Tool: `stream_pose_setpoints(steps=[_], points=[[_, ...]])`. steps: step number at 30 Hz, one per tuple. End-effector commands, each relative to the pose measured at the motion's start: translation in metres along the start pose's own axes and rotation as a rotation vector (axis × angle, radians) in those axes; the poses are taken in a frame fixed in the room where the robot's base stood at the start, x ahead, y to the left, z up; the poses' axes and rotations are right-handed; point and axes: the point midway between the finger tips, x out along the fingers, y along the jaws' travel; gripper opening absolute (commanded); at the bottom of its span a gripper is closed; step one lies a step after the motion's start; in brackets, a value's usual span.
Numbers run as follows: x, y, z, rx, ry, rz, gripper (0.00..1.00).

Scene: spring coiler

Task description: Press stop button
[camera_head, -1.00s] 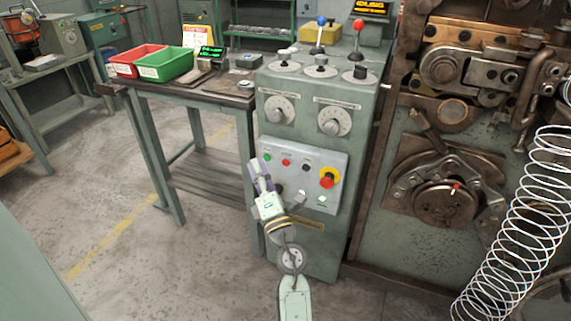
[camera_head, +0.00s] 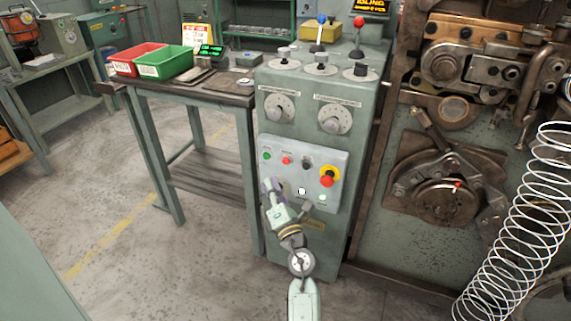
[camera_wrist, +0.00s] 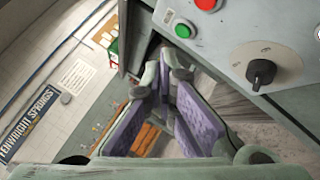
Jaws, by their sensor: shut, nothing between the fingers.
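A grey control panel (camera_head: 315,194) on the green cabinet carries a small green button (camera_head: 267,155), a small red button (camera_head: 286,160), and a red mushroom button (camera_head: 327,181) on a yellow ring. I cannot read which is labelled stop. My gripper (camera_head: 270,185), with purple finger pads, is below the green button at the panel's lower left. In the wrist view the shut fingers (camera_wrist: 165,75) are empty. There the green button (camera_wrist: 183,29) and red button (camera_wrist: 206,3) lie above them, and a black knob (camera_wrist: 262,72) lies to the right.
A table (camera_head: 215,98) with red and green bins stands left of the cabinet (camera_head: 305,250). The coiling machine (camera_head: 440,180) and a wire spring (camera_head: 520,220) are at the right. Levers (camera_head: 359,35) stand on the cabinet top. Floor is free at the left.

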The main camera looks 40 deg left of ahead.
Motion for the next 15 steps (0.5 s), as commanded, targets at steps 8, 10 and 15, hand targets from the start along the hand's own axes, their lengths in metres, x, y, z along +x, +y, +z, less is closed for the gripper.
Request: stream_pose_setpoints(steps=[8,10,15], points=[[0.028,-0.021,0.021,0.002,-0.003,0.000,0.00],[0.033,-0.024,0.024,0.001,-0.001,0.000,0.00],[0.041,-0.030,0.030,0.003,-0.001,0.000,0.00]])
